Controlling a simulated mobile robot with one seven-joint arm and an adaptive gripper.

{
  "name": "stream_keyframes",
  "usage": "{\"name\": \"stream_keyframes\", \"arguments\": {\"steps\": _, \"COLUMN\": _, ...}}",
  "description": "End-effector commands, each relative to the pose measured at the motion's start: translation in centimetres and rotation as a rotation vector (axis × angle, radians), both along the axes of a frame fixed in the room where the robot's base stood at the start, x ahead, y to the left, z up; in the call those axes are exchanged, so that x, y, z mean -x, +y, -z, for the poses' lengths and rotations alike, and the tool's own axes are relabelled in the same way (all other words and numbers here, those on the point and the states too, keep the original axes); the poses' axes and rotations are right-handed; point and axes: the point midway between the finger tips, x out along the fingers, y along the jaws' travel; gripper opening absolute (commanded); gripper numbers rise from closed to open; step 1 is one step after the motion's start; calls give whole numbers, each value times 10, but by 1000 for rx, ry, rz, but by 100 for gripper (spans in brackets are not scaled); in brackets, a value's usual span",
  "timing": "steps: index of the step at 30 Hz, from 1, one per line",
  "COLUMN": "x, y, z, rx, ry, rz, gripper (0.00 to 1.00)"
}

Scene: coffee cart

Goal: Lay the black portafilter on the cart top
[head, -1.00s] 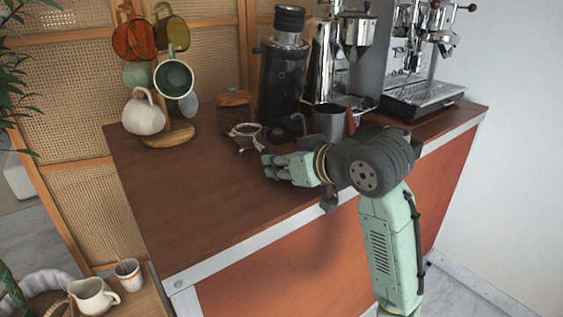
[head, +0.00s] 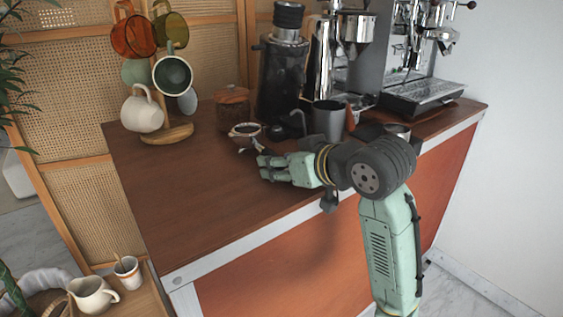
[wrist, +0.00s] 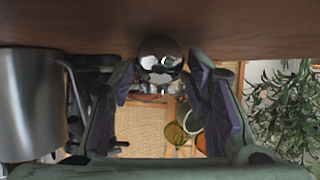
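The portafilter (head: 245,131), a metal basket with dark parts below it, is on the cart top (head: 190,205), left of and behind my gripper's tips. My gripper (head: 263,167) is low over the cart top, pointing left, its fingers close to the portafilter. In the wrist view, my gripper's two purple-padded fingers (wrist: 162,75) stand apart. A dark round end with shiny chrome (wrist: 160,62), apparently the portafilter, shows between or just beyond their tips. I see no clear contact. Its handle is not clearly visible in the head view.
A metal pitcher (head: 328,121) stands right of the portafilter and looms beside my fingers in the wrist view (wrist: 30,105). The front left of the cart top is clear.

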Motion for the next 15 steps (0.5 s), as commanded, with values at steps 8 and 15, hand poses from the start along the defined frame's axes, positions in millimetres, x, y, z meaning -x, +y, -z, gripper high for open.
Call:
{"name": "stream_keyframes", "arguments": {"steps": 8, "x": 0, "y": 0, "z": 2, "rx": 2, "ry": 6, "rz": -1, "gripper": 49}}
{"name": "stream_keyframes", "arguments": {"steps": 15, "x": 13, "y": -10, "z": -7, "rx": 2, "ry": 1, "rz": 2, "gripper": 49}}
